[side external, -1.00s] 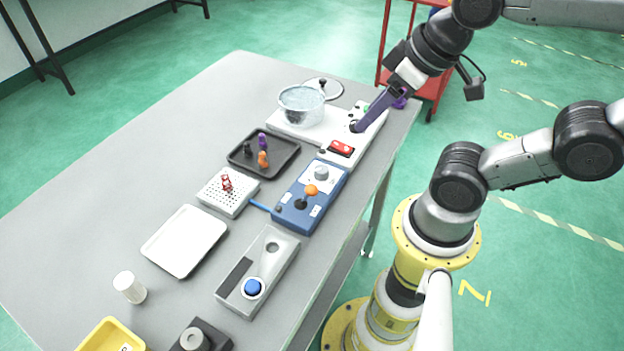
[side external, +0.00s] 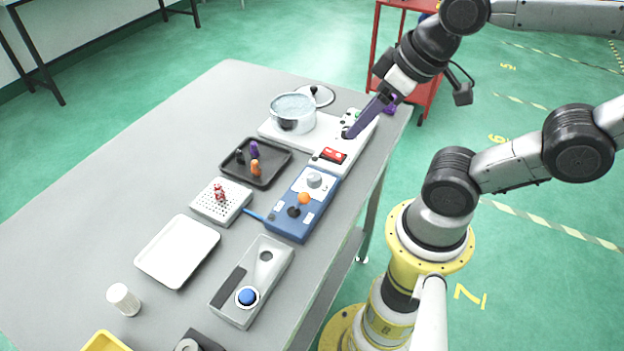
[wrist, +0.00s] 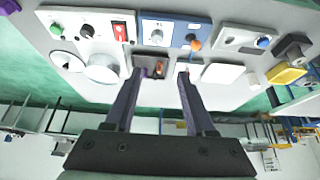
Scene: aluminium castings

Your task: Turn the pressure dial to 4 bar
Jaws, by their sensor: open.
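A blue control box (side external: 303,204) holds a pale round knob (side external: 314,180) on a light plate, and an orange-topped lever (side external: 303,198). The knob also shows in the wrist view (wrist: 157,35). A white panel beyond it carries a dark knob (wrist: 86,31), a red switch (side external: 333,155) and a green button (wrist: 56,30). Which knob is the pressure dial, and any scale or reading, is too small to tell. My gripper (wrist: 161,73) is open and empty, its two long purple fingers apart. In the side view its tips (side external: 349,134) overlap the white panel's dark knob; contact is unclear.
A pot (side external: 293,115) stands on the white panel's left part, its lid behind. A dark tray (side external: 270,180) holds small figures. A perforated block (side external: 235,207), a white tray (side external: 160,268), a grey box with blue button (side external: 247,297) and a white cup (side external: 124,300) stand nearer.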

